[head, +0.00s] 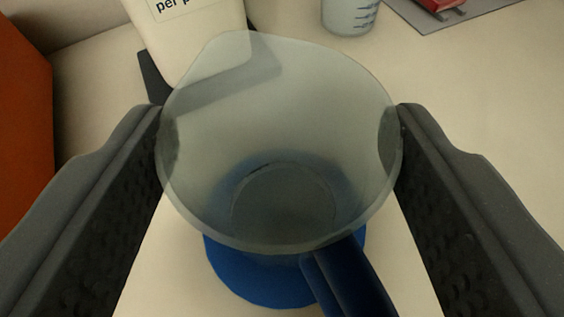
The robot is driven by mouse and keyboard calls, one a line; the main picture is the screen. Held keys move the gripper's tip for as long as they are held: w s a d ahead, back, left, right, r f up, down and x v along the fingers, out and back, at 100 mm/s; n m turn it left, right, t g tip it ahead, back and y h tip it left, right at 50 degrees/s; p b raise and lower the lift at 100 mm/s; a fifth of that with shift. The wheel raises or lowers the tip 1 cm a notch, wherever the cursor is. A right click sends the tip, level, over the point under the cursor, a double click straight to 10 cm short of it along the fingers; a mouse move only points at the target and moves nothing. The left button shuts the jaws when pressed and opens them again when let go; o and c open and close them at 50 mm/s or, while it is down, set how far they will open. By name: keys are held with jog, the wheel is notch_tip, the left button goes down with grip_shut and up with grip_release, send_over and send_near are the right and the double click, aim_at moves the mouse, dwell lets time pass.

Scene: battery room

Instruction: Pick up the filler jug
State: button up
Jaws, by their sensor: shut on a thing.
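The filler jug (285,140) is a clear, greyish see-through vessel with a blue base and a dark blue handle (345,280). It stands in the middle of the head view, its spout towards the upper left and its handle towards the bottom right. My gripper (281,135) has one dark finger on each side of the jug, and both fingertips touch its wall near the rim. The gripper is shut on the jug. The jug looks empty. I cannot tell whether its base rests on the surface.
A white container (192,40) with a printed label stands just behind the jug at the upper left. A small graduated cup (349,14) stands at the top. A grey mat (465,14) with a red item (437,4) lies at the upper right. An orange block (22,120) is at the left edge.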

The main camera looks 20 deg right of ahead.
jog(key=s+r+p, duration=0.1)
jog(key=s+r, duration=0.1)
jog(key=s, duration=0.6)
jog(key=s+r+p, duration=0.1)
jog(key=s+r, duration=0.2)
jog(key=s, duration=0.5)
dwell(0.7)
jog(key=shift+f, duration=0.15)
dwell(1.0)
